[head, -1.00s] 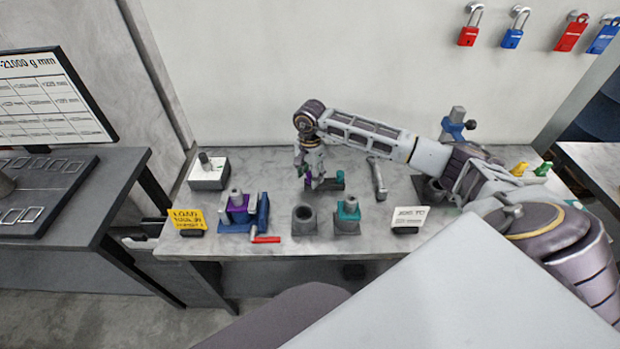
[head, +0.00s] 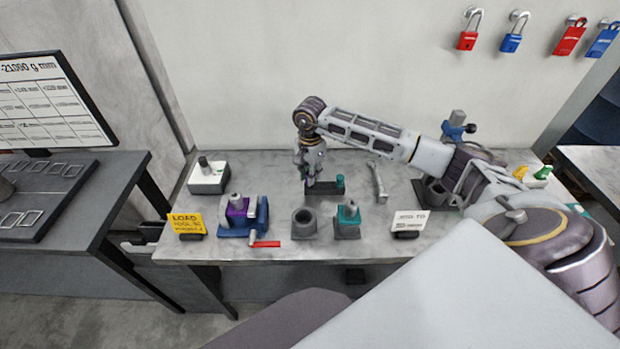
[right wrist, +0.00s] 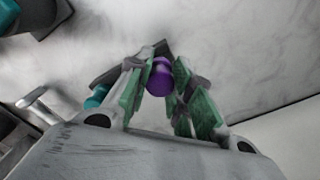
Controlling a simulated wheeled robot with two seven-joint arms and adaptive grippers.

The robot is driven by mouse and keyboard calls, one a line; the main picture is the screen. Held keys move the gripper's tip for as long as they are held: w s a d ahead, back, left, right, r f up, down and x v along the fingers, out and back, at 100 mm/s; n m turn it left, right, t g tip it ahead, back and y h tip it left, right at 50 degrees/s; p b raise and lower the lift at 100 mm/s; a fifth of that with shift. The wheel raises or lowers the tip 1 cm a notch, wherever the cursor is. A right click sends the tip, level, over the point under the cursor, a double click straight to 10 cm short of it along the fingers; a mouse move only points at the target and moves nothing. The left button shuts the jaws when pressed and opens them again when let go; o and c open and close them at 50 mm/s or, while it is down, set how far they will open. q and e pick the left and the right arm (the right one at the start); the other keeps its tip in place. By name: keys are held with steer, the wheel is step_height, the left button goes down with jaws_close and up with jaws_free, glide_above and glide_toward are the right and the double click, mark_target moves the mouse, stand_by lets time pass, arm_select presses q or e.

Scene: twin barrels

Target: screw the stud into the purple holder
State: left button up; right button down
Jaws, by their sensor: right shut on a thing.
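The purple holder (head: 238,208) sits in a blue vise (head: 262,215) at the front left of the bench, with a grey cylindrical top. My right gripper (head: 311,178) points down at a dark rack (head: 325,189) near the back middle, right of the vise. In the right wrist view its green-padded fingers (right wrist: 162,92) are shut on a round purple-headed piece (right wrist: 160,78), which looks like the stud. The piece is hidden by the fingers in the head view. Whether it still touches the rack I cannot tell. My left gripper is not in view.
A teal stud (head: 340,182) stands at the rack's right end. A grey cup (head: 304,222) and a teal holder (head: 348,214) stand in front. A wrench (head: 378,182) lies to the right. Sign cards (head: 187,224) (head: 409,221) stand at the front edge.

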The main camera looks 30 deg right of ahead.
step_height(320, 180, up, 7)
steer(key=shift+f+b, duration=0.1)
steer(key=shift+b, duration=0.35)
steer(key=shift+r, duration=0.65)
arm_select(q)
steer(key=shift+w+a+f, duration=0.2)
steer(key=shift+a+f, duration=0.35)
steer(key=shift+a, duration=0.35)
